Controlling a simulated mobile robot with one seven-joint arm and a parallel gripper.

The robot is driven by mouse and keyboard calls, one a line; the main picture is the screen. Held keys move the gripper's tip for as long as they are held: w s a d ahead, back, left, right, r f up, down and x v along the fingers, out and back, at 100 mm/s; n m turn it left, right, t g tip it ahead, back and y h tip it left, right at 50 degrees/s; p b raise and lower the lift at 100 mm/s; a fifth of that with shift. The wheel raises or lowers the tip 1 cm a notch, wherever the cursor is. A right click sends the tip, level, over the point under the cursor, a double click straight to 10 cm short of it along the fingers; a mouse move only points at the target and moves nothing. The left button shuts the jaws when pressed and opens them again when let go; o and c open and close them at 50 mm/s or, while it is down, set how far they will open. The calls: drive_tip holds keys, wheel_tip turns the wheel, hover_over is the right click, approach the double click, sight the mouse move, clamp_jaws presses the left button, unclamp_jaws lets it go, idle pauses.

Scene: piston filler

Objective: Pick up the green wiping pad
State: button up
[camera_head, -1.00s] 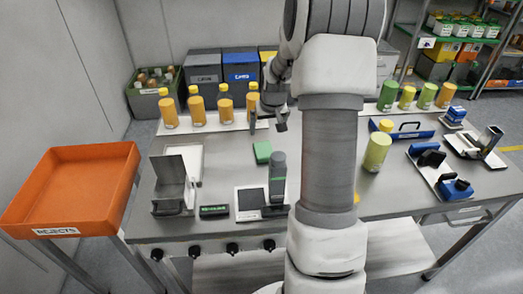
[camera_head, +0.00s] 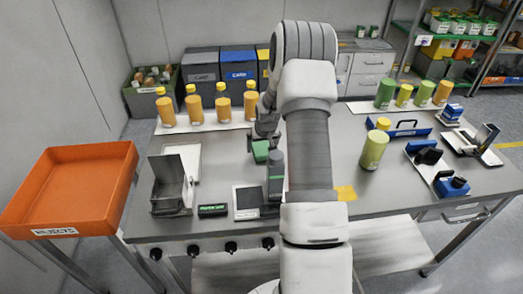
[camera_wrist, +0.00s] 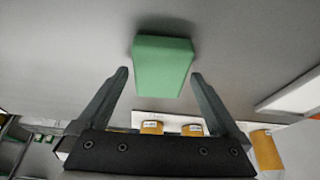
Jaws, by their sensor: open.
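The green wiping pad (camera_head: 260,151) lies on the grey table, behind the dark upright device with the small screen. In the wrist view the pad (camera_wrist: 163,65) is a green block just beyond and between the fingertips. My gripper (camera_wrist: 160,75) is open, with one finger on each side of the pad's near end, and nothing is held. In the head view my gripper (camera_head: 263,140) is over the pad and partly hides it. I cannot tell whether the fingers touch the pad.
The dark upright device (camera_head: 275,175) stands close in front of the pad. Several orange bottles (camera_head: 194,104) stand on a white strip behind. A metal box (camera_head: 172,185) is at the left. A green bottle (camera_head: 374,150) stands right of my arm. An orange tray (camera_head: 70,190) is beyond the left edge.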

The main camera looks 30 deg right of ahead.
sight(263, 143)
drive_tip(key=shift+w+f, duration=0.1)
drive_tip(key=shift+f, duration=0.25)
drive_tip(key=shift+c, duration=0.2)
drive_tip(key=c, duration=1.1)
drive_tip(key=shift+r, duration=0.1)
drive_tip(key=shift+c, duration=0.2)
drive_tip(key=shift+r, duration=0.45)
drive_tip(key=r, duration=0.2)
drive_tip(key=d+r, duration=0.1)
drive_tip(key=shift+d+r, duration=0.1)
drive_tip(key=shift+r, duration=0.25)
drive_tip(key=w+d+r, duration=0.1)
drive_tip(key=d+r, duration=0.5)
drive_tip(key=d, duration=0.4)
drive_tip(key=shift+w+d+r+b, duration=0.15)
drive_tip(key=shift+w+d+b, duration=0.1)
drive_tip(key=shift+w+b, duration=0.1)
